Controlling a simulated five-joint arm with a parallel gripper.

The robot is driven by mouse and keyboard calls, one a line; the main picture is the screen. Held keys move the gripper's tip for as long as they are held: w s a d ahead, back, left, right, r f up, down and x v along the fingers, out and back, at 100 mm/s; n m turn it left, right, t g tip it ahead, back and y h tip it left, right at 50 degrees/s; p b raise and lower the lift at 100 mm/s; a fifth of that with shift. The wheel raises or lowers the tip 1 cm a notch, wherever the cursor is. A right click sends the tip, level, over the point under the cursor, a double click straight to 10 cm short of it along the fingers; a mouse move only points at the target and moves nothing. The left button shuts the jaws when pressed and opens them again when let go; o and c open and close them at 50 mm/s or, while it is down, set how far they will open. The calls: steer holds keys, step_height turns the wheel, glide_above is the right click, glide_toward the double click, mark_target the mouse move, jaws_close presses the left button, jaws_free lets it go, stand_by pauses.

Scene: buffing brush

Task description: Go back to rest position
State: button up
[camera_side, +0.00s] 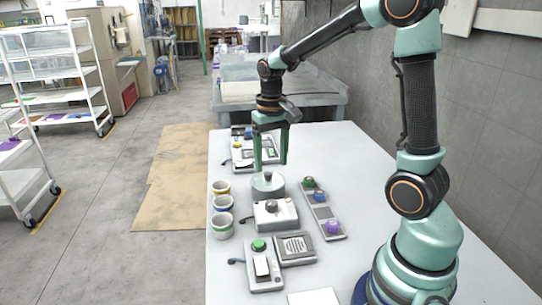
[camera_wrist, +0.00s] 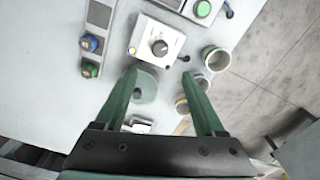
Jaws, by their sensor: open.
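My gripper (camera_side: 270,166) is open, with its two green fingers pointing down over the white table (camera_side: 335,150). In the side view its fingertips are just above or beside a round grey cylinder (camera_side: 268,186) with a small knob on top; I cannot tell if this is the buffing brush. In the wrist view the open fingers (camera_wrist: 161,74) frame a round grey-green thing (camera_wrist: 148,86), nearer the left finger. Nothing shows held between the fingers. My arm is stretched out over the table.
A white box with a dark knob (camera_side: 275,214) stands in front of the cylinder. Several banded cups (camera_side: 222,204) line the left edge. A strip with coloured buttons (camera_side: 322,208) lies right. A green-button box (camera_side: 262,265) and a grilled box (camera_side: 295,248) are nearer. A grey wall stands right.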

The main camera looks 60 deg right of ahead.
steer(key=s+a+r+n+t, duration=0.5)
steer(key=s+a+r, duration=0.2)
steer(key=s+a, duration=0.1)
steer(key=shift+a+r+t, duration=0.3)
steer(key=shift+a+r, duration=0.1)
steer(key=shift+a, duration=0.45)
